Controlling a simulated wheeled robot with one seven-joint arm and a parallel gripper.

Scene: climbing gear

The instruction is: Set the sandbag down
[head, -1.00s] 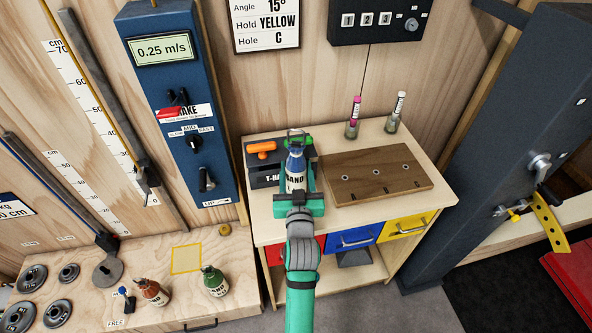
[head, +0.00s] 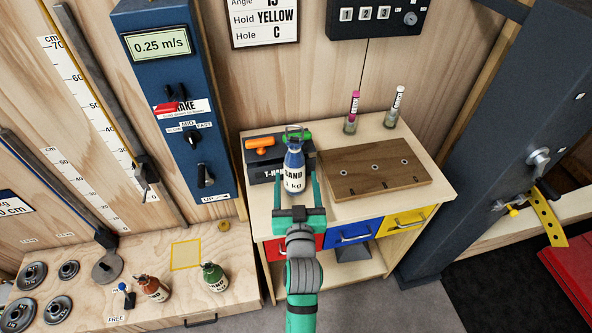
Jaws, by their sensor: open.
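The blue sandbag (head: 294,168), with a white label reading SAND, stands upright on the wooden cabinet top (head: 257,205), in front of the dark tool box. My gripper (head: 300,188) is open at the front of the cabinet. Its green fingers point toward the bag, one to each side of its lower part. They look apart from the bag, though the exact gap is hard to tell. The bag's base is partly in view.
A black box with orange and green handles (head: 262,150) stands behind the bag. A brown board with holes (head: 375,170) lies to the right, with two markers behind. On the lower left bench are a brown sandbag (head: 153,288), a green sandbag (head: 214,276) and a yellow square outline (head: 186,254).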

